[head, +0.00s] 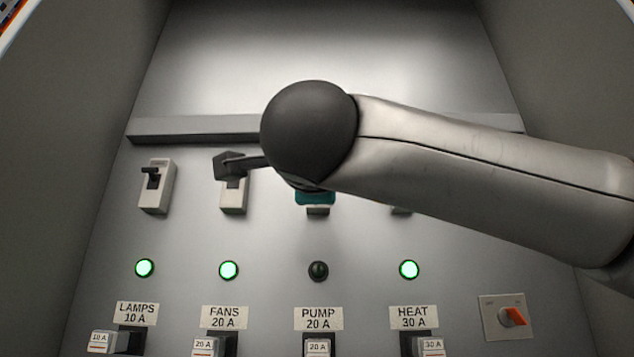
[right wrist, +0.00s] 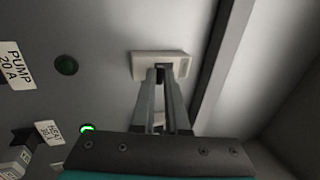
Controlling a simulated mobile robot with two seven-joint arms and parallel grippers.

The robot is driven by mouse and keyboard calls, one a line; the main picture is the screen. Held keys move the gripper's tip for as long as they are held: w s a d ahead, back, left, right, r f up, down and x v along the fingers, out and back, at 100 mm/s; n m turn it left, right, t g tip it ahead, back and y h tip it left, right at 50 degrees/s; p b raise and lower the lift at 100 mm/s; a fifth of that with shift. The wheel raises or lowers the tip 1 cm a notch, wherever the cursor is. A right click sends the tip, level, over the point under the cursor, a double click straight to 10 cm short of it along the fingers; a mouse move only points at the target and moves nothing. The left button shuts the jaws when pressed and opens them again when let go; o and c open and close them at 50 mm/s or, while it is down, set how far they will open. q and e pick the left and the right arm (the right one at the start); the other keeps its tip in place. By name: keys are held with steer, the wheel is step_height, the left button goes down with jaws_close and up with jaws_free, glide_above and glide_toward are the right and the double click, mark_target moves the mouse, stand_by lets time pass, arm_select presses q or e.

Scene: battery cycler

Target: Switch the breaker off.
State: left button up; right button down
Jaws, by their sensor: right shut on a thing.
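The PUMP breaker (right wrist: 142,60) is a pale switch body on the grey panel, clear in the right wrist view. In the head view only its lower end (head: 318,211) shows below my wrist. My right gripper (right wrist: 160,74) has its two fingers closed on the dark PUMP lever at the middle of that body. The lever is mostly hidden between the fingers, so its up or down position cannot be told. In the head view the fingertips are hidden behind my arm. The PUMP lamp (head: 318,271) is dark, also in the right wrist view (right wrist: 66,65). My left gripper is out of view.
The LAMPS breaker (head: 155,187) and FANS breaker (head: 233,201) stand left. The HEAT breaker (head: 401,211) is mostly behind my arm. Lamps for LAMPS (head: 145,268), FANS (head: 229,270) and HEAT (head: 409,270) glow green. A ledge (head: 195,128) runs above.

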steer(key=c, duration=1.2)
jaws_free()
